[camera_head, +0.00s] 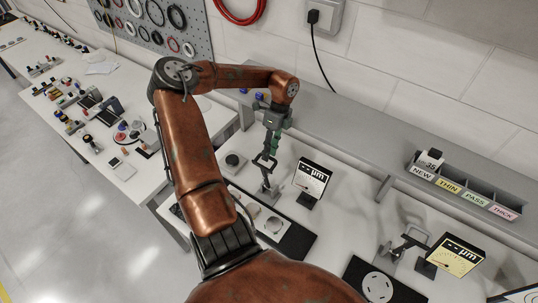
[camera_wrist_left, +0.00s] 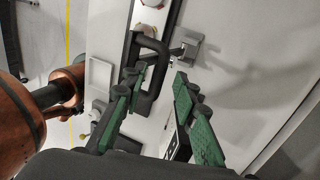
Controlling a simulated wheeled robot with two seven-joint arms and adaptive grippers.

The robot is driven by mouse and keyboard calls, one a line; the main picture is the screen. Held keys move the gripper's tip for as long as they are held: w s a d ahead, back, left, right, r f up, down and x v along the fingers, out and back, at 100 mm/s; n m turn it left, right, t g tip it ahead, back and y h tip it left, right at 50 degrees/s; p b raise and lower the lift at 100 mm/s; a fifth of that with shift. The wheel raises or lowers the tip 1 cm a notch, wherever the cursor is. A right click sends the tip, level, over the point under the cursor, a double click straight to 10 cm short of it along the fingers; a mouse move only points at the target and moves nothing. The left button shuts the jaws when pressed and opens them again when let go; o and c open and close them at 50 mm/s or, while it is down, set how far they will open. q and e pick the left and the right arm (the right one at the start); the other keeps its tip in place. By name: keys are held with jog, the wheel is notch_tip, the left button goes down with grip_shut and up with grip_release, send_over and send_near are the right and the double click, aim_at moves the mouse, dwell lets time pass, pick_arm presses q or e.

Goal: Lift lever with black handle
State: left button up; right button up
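In the left wrist view, the green fingers of the gripper (camera_wrist_left: 158,80) are spread apart. A black loop-shaped handle (camera_wrist_left: 163,48) on a grey metal lever (camera_wrist_left: 188,44) reaches between them, close to the left finger. I cannot tell whether they touch. In the head view the gripper partly hides this handle. A second black-handled lever (camera_head: 411,242) stands farther right, near a yellow display (camera_head: 455,256). My right gripper is not in view.
A grey ledge with a sorting bin (camera_head: 465,186) labelled NEW, THIN, PASS and THICK runs along the wall. A black plate (camera_head: 297,243) lies in front of the nearer stand. Another bench with many small parts (camera_head: 90,107) is at left.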

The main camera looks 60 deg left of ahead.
pick_arm(q)
jog(key=v, duration=1)
jog(key=shift+s+r, duration=0.3)
jog(key=shift+d, duration=0.1)
